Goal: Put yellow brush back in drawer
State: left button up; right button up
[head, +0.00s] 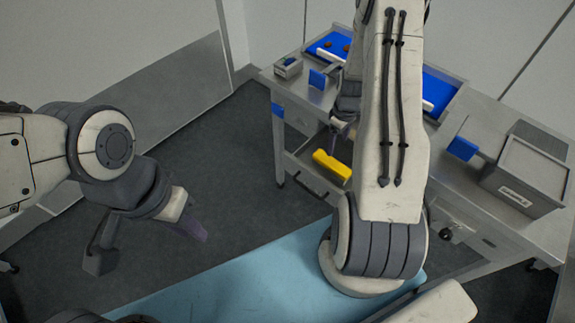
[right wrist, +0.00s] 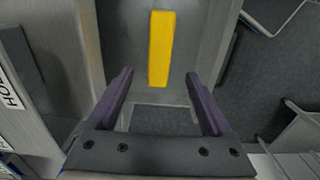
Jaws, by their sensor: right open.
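The yellow brush (head: 332,165) lies in a grey open drawer (head: 302,160) under the steel table's left end. In the right wrist view the yellow brush (right wrist: 161,48) lies lengthwise on the drawer's bottom (right wrist: 200,38), beyond my fingertips and roughly in line with the gap between them. My right gripper (right wrist: 159,76) is open and empty above the drawer. In the head view my right arm largely hides it. My left gripper (head: 146,244) is open and empty over the floor at left, well away from the drawer.
The steel table (head: 490,205) carries a blue-lined tray (head: 440,92), a small grey box (head: 288,67), a blue-handled tool (head: 462,148) and a labelled grey bin (head: 530,175). A light-blue surface (head: 250,275) lies in front. The dark floor (head: 235,155) left of the table is clear.

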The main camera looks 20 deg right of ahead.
jog(key=a+r+n, duration=0.1)
jog(key=a+r, duration=0.6)
jog(key=a, duration=0.3)
jog(key=a+r, duration=0.7)
jog(key=a, duration=0.3)
jog(key=s+a+r, duration=0.6)
jog(key=s+a, duration=0.1)
jog(key=a, duration=0.3)
jog(key=s+a+r, duration=0.2)
jog(key=s, duration=0.5)
jog(key=s+a+r+n+y, duration=0.1)
jog(key=s+a+r, duration=0.1)
jog(key=s, duration=0.4)
jog(key=shift+s+a+r+n, duration=0.25)
jog(key=shift+s+a+n, duration=0.05)
jog(key=shift+s+a, duration=0.05)
jog(key=shift+f+b, duration=0.35)
